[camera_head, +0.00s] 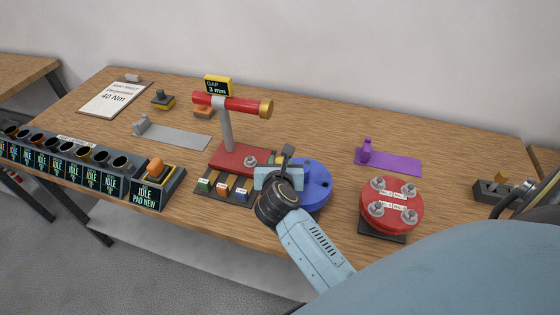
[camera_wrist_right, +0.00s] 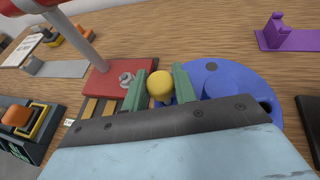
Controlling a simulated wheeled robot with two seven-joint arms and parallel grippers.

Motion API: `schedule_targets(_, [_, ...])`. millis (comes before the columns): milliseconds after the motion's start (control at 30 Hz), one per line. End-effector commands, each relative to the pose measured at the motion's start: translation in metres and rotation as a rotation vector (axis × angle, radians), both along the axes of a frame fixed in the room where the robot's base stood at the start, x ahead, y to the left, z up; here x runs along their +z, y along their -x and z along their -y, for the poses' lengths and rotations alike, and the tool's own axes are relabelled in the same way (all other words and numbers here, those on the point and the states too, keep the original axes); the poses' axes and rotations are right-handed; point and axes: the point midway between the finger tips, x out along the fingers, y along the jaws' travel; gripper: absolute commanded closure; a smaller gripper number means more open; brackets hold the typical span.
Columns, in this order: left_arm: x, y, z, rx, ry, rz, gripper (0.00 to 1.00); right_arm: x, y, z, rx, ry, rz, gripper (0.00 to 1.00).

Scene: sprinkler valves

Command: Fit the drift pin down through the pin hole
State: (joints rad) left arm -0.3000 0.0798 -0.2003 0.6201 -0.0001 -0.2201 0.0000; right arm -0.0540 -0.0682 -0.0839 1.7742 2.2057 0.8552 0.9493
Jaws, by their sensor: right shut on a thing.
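My right gripper (camera_head: 284,164) is at the left edge of a round blue flange (camera_head: 318,184). In the right wrist view its two green fingers (camera_wrist_right: 161,84) are shut on a pin with a round yellow head (camera_wrist_right: 158,87), which I take as the drift pin. The pin's shank is hidden below its head and behind the gripper. The blue flange also shows in the wrist view (camera_wrist_right: 228,88), to the right of the fingers, with a dark round spot and a dark opening near its rim. Whether the pin's tip is in a hole is hidden. My left gripper is not in view.
A red base (camera_head: 232,157) with a grey post and red crossbar (camera_head: 232,103) stands just left of the gripper. A red flange with several bolts (camera_head: 391,193) is to the right. Labelled slots (camera_head: 224,187) lie left. The wood between the purple bracket (camera_head: 390,161) and the back is clear.

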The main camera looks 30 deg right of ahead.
Motion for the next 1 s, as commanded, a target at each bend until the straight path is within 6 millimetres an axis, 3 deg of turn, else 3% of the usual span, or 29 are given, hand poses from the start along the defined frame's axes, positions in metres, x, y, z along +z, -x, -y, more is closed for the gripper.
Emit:
schedule_targets(767, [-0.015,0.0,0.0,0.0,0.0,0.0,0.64,-0.02,0.0,0.0,0.0,0.0,0.0,0.96])
schedule_targets(800, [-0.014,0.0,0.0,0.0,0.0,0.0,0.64,-0.019,0.0,0.0,0.0,0.0,0.0,0.67])
schedule_targets(933, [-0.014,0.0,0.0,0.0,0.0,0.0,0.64,-0.018,0.0,0.0,0.0,0.0,0.0,0.5])
schedule_targets(1000, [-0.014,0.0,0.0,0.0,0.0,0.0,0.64,-0.018,0.0,0.0,0.0,0.0,0.0,0.47])
